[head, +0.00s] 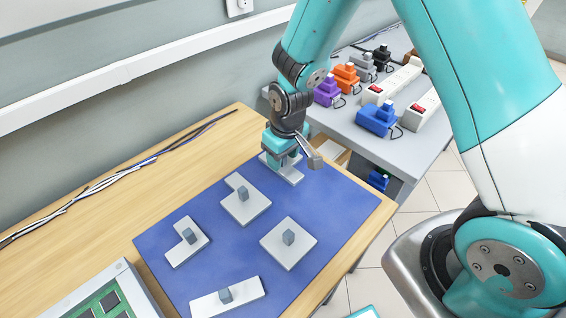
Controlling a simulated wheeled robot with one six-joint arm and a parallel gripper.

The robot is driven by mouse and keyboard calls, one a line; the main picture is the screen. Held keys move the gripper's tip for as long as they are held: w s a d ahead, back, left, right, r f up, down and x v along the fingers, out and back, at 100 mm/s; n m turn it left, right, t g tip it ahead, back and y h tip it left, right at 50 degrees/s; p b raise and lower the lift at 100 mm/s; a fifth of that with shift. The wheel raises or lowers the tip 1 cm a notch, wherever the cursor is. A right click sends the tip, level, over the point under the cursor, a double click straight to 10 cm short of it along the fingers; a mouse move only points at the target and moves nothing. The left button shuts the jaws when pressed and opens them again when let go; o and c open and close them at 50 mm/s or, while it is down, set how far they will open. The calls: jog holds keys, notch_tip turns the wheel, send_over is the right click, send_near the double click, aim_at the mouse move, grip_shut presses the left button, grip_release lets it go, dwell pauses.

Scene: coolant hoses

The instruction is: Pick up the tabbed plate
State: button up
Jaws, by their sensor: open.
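My gripper (287,158) points down at the far end of the blue mat. It is open, right over a pale grey plate (291,178) and around or just above that plate's knob; which one I cannot tell. The gripper hides much of this plate, so its full outline is unclear. Just in front of it lies another pale plate (256,211) with a square knob and a narrower part sticking out at its upper left. I cannot tell for certain which of these two is the tabbed plate.
The blue mat (229,249) also bears an L-shaped plate (181,255), a square plate (288,257) and a long plate (205,306). A green-faced panel (104,304) stands front left. Cables (92,190) lie along the wall. A grey table (372,147) with coloured plugs stands behind right.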

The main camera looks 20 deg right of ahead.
jog(key=shift+f, duration=0.25)
grip_shut()
jog(key=shift+r, duration=0.15)
notch_tip(320, 180, up, 20)
dwell(0.3)
